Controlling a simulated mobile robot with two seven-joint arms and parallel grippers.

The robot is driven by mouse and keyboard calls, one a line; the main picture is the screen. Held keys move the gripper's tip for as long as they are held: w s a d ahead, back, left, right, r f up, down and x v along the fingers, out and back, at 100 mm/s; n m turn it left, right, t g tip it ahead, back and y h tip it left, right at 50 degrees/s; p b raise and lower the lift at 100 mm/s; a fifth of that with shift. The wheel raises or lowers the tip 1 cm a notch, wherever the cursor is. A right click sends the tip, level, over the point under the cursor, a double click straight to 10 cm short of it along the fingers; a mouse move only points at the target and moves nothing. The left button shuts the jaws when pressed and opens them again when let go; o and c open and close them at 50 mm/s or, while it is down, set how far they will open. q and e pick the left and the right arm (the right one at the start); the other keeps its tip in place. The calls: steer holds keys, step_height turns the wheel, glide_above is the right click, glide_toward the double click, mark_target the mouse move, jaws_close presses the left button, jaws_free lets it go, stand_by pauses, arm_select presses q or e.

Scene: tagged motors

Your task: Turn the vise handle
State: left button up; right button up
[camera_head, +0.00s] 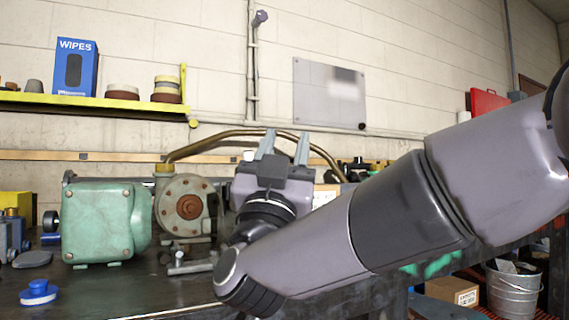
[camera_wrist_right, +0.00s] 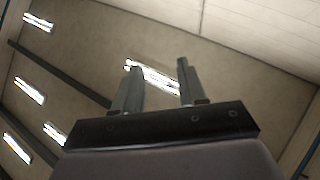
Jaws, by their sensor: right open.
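My right gripper (camera_head: 285,146) is open and empty, with its two fingers pointing up above the workbench. It also shows in the right wrist view (camera_wrist_right: 157,82), with only ceiling, lights and wall beyond the fingers. A blue-grey metal body (camera_head: 13,238), possibly part of the vise, is cut off by the left edge of the head view. A small grey metal bar piece (camera_head: 190,264) lies on the bench left of my right wrist; I cannot tell whether it is the vise handle. My right gripper touches neither. My left gripper is not in view.
A green motor (camera_head: 97,222) and a round-flanged pump (camera_head: 187,207) stand on the dark bench left of my right arm. A blue knob-like part (camera_head: 39,291) lies at the front left. A yellow shelf (camera_head: 60,103) holds a wipes box (camera_head: 76,66). A metal bucket (camera_head: 513,290) stands lower right.

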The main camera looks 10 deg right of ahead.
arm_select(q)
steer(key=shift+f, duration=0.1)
arm_select(e)
steer(key=shift+f, duration=0.1)
steer(key=shift+c, duration=0.3)
jaws_close()
steer(key=w+a+f+n+g+y+p, duration=0.15)
steer(key=a+f+g+p, duration=0.4)
steer(key=g+p, duration=0.8)
steer(key=s+a+f+n+g+y+p, duration=0.3)
steer(key=s+a+n+g+y+p, duration=0.3)
steer(key=s+a+g+p, duration=0.15)
steer(key=x, duration=0.4)
steer(key=s+d+b+x, duration=0.1)
steer(key=x, duration=0.7)
steer(key=shift+s+d+f, duration=0.1)
steer(key=shift+d+f, duration=0.05)
steer(key=shift+d, duration=0.25)
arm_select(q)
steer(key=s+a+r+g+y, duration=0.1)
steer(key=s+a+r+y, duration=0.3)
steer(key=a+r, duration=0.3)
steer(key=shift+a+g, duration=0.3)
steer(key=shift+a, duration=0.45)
arm_select(e)
steer(key=shift+d+f, duration=0.25)
steer(key=shift+d, duration=0.2)
